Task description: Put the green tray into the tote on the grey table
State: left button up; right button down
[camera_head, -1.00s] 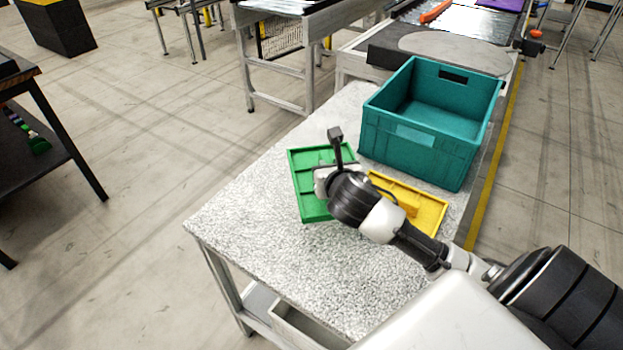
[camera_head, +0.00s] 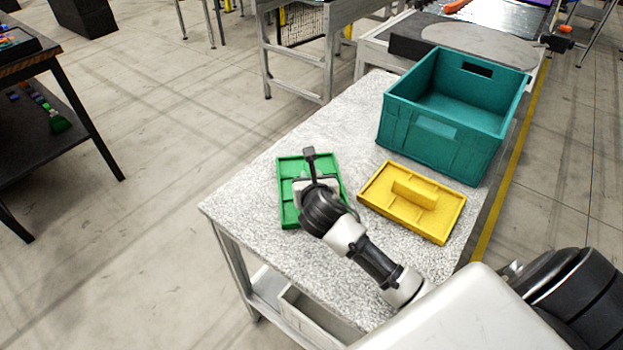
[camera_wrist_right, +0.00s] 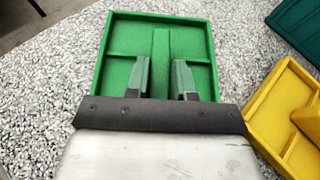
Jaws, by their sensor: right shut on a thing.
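The green tray (camera_head: 288,205) is at the left of the yellow tray, over the grey speckled table (camera_head: 250,230). In the right wrist view, the green tray (camera_wrist_right: 120,40) shows a raised middle bar and dividers. My right gripper (camera_wrist_right: 161,80) reaches into it from above, its fingers on both sides of the bar, shut on it. In the head view, my right gripper (camera_head: 316,188) partly hides the tray. I cannot tell whether the tray touches the table. The teal tote (camera_head: 430,130) stands at the table's back right, open at the top; what shows of its inside is empty. My left gripper is out of view.
A yellow tray (camera_head: 440,222) with a raised bar lies right of the green tray, in front of the tote. A conveyor (camera_head: 460,38) stands behind the table. A dark shelf table (camera_head: 60,75) is at the far left. The table's front left is clear.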

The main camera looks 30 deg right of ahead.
jog(key=c, duration=1)
grip_release()
jog(key=shift+o, duration=0.2)
